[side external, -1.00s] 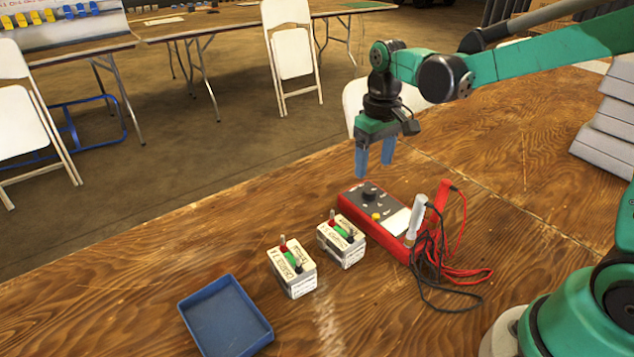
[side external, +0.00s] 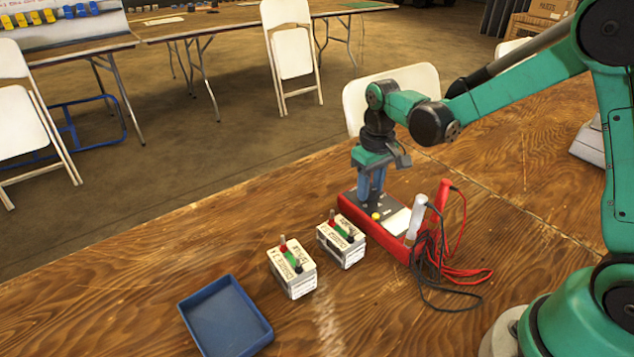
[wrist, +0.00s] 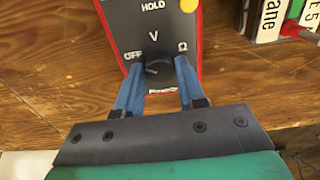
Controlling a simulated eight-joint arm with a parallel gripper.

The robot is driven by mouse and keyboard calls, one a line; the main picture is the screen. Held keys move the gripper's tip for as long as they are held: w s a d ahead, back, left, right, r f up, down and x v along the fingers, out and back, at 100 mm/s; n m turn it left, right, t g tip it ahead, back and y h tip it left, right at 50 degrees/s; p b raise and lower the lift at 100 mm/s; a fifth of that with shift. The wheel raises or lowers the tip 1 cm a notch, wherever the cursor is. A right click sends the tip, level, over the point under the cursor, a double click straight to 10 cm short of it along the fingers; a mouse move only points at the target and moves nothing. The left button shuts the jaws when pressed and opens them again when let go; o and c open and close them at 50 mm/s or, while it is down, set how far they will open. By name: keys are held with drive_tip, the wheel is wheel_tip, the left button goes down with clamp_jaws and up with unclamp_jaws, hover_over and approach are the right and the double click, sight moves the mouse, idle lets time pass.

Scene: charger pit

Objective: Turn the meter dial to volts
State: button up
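The meter (side external: 395,220) is a red-cased box with a dark grey face, lying on the wooden table. In the wrist view its round black dial (wrist: 160,74) sits below the labels OFF, V and Ω, with V at the middle. A pale mark on the dial appears to point left, toward OFF. My gripper (side external: 371,200) points down over the meter's far end. In the wrist view its two blue fingers (wrist: 160,80) stand on either side of the dial, closed in against it. The side view hides the dial behind the fingers.
A blue tray (side external: 226,318) lies at the front.

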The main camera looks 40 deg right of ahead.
clamp_jaws()
drive_tip(key=m, duration=0.4)
drive_tip(key=shift+m, duration=0.4)
drive_tip(key=m, duration=0.3)
drive_tip(key=shift+m, duration=1.9)
